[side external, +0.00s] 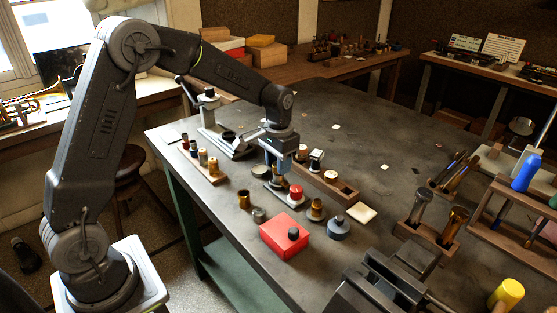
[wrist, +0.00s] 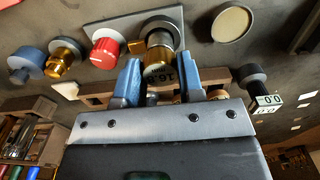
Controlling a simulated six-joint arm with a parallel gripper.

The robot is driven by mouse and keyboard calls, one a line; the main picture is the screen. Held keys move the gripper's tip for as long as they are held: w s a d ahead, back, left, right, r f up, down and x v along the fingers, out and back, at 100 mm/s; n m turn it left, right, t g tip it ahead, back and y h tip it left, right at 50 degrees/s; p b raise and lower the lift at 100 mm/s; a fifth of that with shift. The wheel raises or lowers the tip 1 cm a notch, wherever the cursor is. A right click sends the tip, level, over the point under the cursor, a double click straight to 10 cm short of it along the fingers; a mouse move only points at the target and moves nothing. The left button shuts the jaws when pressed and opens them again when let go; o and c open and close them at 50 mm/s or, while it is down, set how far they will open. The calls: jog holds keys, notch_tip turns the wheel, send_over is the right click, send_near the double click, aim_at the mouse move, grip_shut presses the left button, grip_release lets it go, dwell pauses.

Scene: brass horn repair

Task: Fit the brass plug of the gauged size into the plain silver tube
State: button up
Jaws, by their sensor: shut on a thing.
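My gripper (side external: 279,170) is low over a small grey plate (side external: 281,196) on the bench. In the wrist view its blue fingers (wrist: 160,72) are shut on a short brass-coloured cylinder (wrist: 159,54) with a dark marked end that seems to read 16. The cylinder is over the plate beside a red knob (wrist: 106,49); I cannot tell whether it touches the plate. A plain silver tube (side external: 420,207) stands tilted in a wooden block at the right, beside a brass tube (side external: 454,226). Brass plugs (side external: 213,166) stand in a wooden rack at the left.
A wooden tray (side external: 345,194) lies behind the plate. A dark vise (side external: 385,282) stands front right. The bench's back middle is mostly clear.

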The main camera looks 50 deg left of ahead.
jog(key=shift+f, duration=0.3)
jog(key=o, duration=1.4)
jog(key=shift+c, duration=0.2)
jog(key=shift+r, duration=3.5)
